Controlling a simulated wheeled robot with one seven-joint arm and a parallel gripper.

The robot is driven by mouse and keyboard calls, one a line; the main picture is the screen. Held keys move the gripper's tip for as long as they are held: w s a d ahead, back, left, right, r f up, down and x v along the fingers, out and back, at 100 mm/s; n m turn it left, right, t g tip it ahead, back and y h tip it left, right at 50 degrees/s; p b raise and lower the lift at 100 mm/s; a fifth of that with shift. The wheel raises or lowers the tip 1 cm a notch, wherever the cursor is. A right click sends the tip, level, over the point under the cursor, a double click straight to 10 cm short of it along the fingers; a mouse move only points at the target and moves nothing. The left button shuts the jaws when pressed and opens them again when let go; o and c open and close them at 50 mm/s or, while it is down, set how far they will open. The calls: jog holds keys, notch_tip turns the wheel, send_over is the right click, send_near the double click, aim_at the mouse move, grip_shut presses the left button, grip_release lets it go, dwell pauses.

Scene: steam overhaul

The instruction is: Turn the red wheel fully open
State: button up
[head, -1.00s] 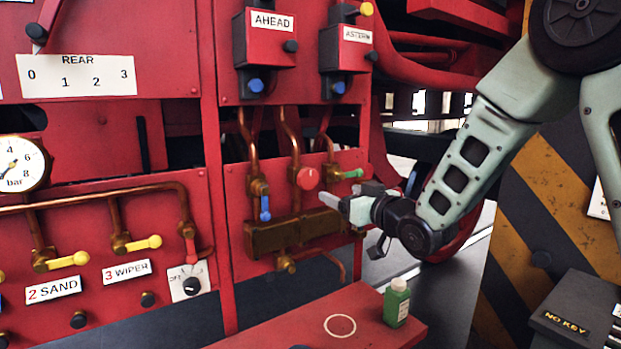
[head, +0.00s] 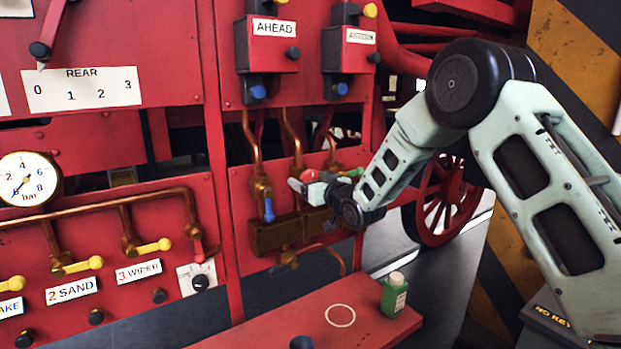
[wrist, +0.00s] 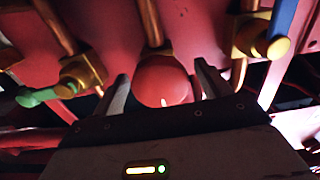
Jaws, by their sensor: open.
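The red wheel (wrist: 162,82) is a round red knob on the brass manifold. In the wrist view it sits between the two spread fingers of my gripper (wrist: 163,88), with a finger on either side. I cannot tell whether either finger touches it. In the head view the wheel (head: 309,175) is mostly hidden behind my gripper (head: 298,184). My gripper is open and reaches the manifold from the right.
A blue lever (head: 269,210) hangs left of the wheel, and a green lever (wrist: 38,97) is on its other side. The brass block (head: 275,235) lies below. A green bottle (head: 395,293) stands on the red shelf (head: 335,340).

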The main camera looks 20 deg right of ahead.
jog(key=c, duration=1)
jog(key=shift+f+b, duration=0.15)
jog(key=shift+b, duration=0.3)
